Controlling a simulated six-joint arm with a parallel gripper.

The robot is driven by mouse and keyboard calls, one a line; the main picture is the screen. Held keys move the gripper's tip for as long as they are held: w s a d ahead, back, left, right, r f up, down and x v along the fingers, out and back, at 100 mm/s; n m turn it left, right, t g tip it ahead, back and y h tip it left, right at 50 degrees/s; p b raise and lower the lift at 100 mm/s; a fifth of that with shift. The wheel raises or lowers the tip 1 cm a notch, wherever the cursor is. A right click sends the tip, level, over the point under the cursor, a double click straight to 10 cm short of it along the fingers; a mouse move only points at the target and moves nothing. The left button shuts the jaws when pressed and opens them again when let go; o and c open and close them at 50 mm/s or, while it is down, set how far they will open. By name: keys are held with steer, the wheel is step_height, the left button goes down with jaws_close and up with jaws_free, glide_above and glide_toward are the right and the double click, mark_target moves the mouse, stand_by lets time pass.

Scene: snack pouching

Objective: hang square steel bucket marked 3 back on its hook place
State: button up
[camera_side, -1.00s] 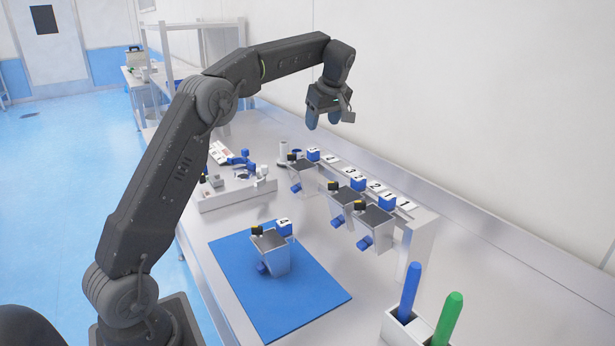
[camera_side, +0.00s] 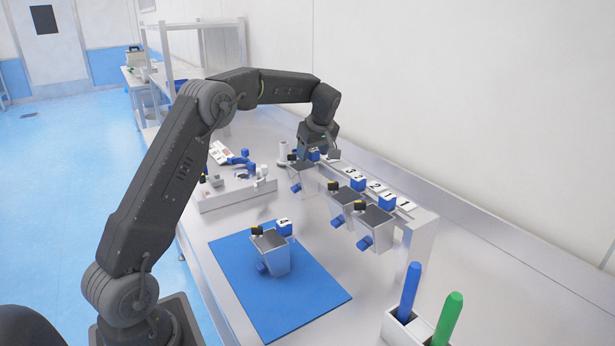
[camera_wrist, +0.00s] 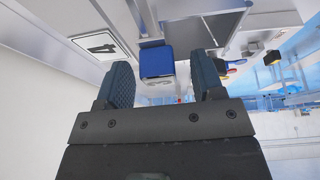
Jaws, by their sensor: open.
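Three square steel buckets hang in a row on the rail; the far one (camera_side: 301,178) has a blue block (camera_side: 314,155) at its back edge. My gripper (camera_side: 318,152) is down at this block, fingers open. In the wrist view the blue block (camera_wrist: 157,62) shows between and beyond the two fingertips, with the bucket's grey edge above it. Another steel bucket (camera_side: 277,260) stands on the blue mat; its white tag (camera_side: 284,222) looks like a 4. I cannot read a 3 on the far bucket from here. White number cards (camera_side: 375,187) lie along the rail's top.
The middle bucket (camera_side: 346,198) and near bucket (camera_side: 376,226) hang close together to the right of the far one. A grey tray (camera_side: 235,192) of small parts lies left of the rail. A holder with a blue and a green marker (camera_side: 447,318) stands front right. The wall is close behind.

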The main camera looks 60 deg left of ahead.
jaws_close()
stand_by(0.5)
